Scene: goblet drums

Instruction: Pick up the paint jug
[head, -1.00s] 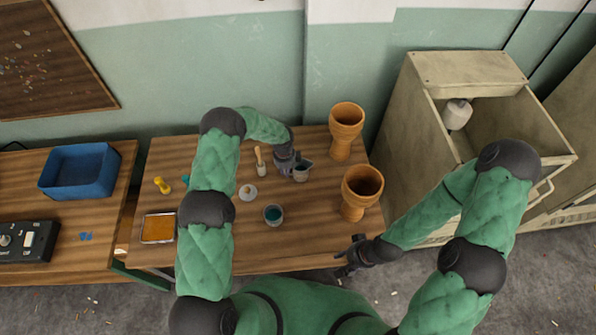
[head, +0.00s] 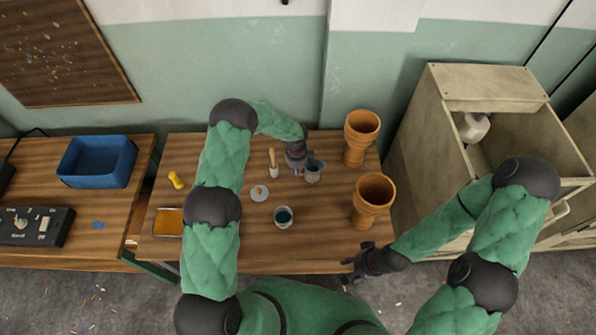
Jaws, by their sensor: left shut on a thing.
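The paint jug (head: 314,173) is a small grey vessel with a dark teal inside, at the back middle of the wooden table (head: 330,235). My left gripper (head: 304,168) is at its left side and shut on it. The jug looks upright; whether its base touches the table cannot be told from above. My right gripper (head: 352,268) is empty by the table's front right edge, its fingers apart.
Two orange goblet drums (head: 362,138) (head: 372,200) stand right of the jug. A cup of teal paint (head: 284,217), a white lid (head: 260,193) and a brush in a holder (head: 273,165) are nearby. An orange tray (head: 168,222) lies at the left.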

